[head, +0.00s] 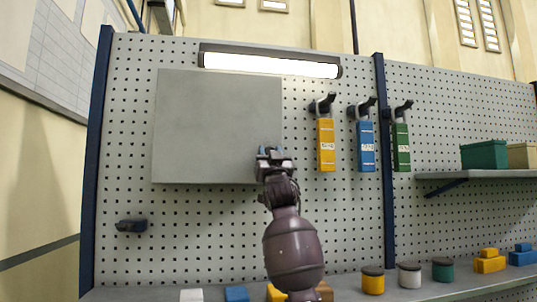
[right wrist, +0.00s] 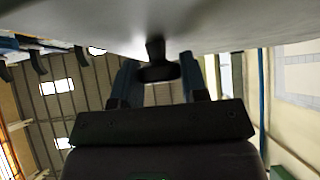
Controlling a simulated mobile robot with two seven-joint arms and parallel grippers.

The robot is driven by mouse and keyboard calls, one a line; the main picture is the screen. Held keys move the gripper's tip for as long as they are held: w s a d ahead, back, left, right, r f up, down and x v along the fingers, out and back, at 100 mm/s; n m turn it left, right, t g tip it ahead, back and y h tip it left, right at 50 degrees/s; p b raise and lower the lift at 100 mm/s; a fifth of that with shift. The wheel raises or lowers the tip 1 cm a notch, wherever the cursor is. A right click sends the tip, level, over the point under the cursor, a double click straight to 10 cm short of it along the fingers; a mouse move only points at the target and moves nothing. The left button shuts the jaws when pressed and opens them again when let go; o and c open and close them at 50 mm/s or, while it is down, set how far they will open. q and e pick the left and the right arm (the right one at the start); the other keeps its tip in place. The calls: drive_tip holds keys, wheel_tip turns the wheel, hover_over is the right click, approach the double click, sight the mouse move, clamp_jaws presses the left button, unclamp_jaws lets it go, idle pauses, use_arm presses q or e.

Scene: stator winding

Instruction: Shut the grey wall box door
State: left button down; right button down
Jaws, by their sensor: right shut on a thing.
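The grey wall box door (head: 215,125) shows as a flat grey panel on the pegboard, left of centre in the head view. Its box body is hidden behind it, and I cannot tell how wide any gap is. My right gripper (head: 270,153) is at the lower right corner of the door. In the right wrist view the door's pale face (right wrist: 80,22) fills the top. A dark knob (right wrist: 156,62) juts from it between the two fingers of my right gripper (right wrist: 163,78), which is shut on it. My left gripper is not in view.
A lit lamp (head: 270,63) is above the door. Yellow (head: 326,145), blue (head: 365,146) and green (head: 401,147) tags hang to the right. A dark peg (head: 131,226) is at lower left. Jars and blocks line the bench (head: 345,290) below. Bare pegboard surrounds the door.

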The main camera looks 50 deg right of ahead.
drive_tip(key=shift+d+r, duration=0.1)
drive_tip(key=shift+r, duration=0.15)
drive_tip(key=c, duration=0.7)
unclamp_jaws()
drive_tip(key=shift+w+d+f, duration=0.1)
drive_tip(key=shift+w+f, duration=0.05)
drive_tip(key=shift+f, duration=0.1)
drive_tip(key=b+v, duration=0.3)
drive_tip(key=v, duration=0.7)
drive_tip(key=shift+s+a+f, duration=0.2)
drive_tip(key=shift+s+f, duration=0.05)
